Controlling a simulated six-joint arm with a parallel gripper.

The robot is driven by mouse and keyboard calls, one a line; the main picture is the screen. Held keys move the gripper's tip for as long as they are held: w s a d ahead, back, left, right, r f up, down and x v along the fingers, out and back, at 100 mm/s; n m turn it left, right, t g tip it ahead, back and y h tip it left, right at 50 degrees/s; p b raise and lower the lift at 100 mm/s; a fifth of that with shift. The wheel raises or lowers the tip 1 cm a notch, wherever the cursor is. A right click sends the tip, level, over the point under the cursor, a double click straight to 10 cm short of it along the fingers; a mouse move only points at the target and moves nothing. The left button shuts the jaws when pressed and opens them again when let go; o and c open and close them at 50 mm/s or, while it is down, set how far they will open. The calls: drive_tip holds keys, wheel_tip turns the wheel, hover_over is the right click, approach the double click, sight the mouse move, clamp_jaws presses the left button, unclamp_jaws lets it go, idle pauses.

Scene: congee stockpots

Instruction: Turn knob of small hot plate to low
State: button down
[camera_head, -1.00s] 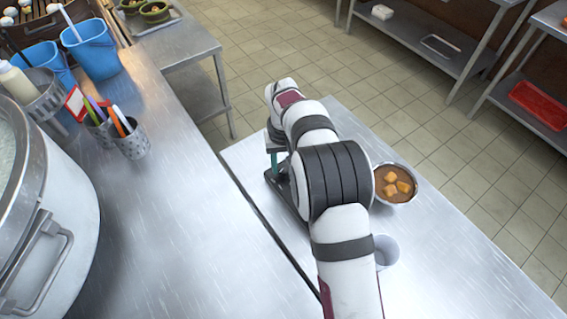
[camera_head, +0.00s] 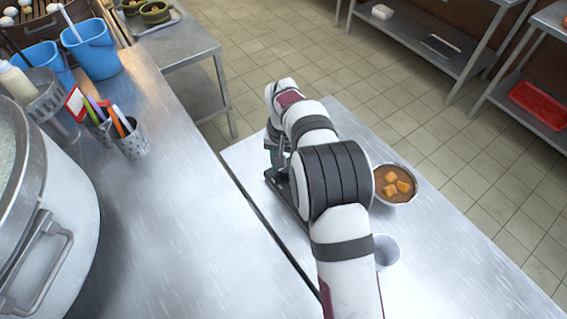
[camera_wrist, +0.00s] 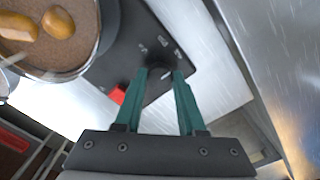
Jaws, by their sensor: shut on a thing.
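The small hot plate is a dark flat unit with white markings, shown in the wrist view (camera_wrist: 125,40) and partly hidden behind my arm in the head view (camera_head: 284,190). Its black knob (camera_wrist: 159,62) sits between the fingertips of my gripper (camera_wrist: 162,74), largely covered by them. My gripper's green fingers are shut on the knob. A red part (camera_wrist: 117,94) shows at the hot plate's edge, left of the fingers. Which setting the knob points to cannot be told.
A metal pot of brown broth with yellowish chunks (camera_head: 395,184) stands beside my arm, at the hot plate. A pale cup (camera_head: 385,251) stands nearer. A large stockpot (camera_head: 60,235), utensil holders (camera_head: 131,140) and blue buckets (camera_head: 93,50) occupy the left counter (camera_head: 185,220).

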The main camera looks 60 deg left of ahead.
drive_tip(key=c, duration=0.5)
unclamp_jaws()
wheel_tip(320, 180, up, 16)
drive_tip(key=shift+f, duration=0.1)
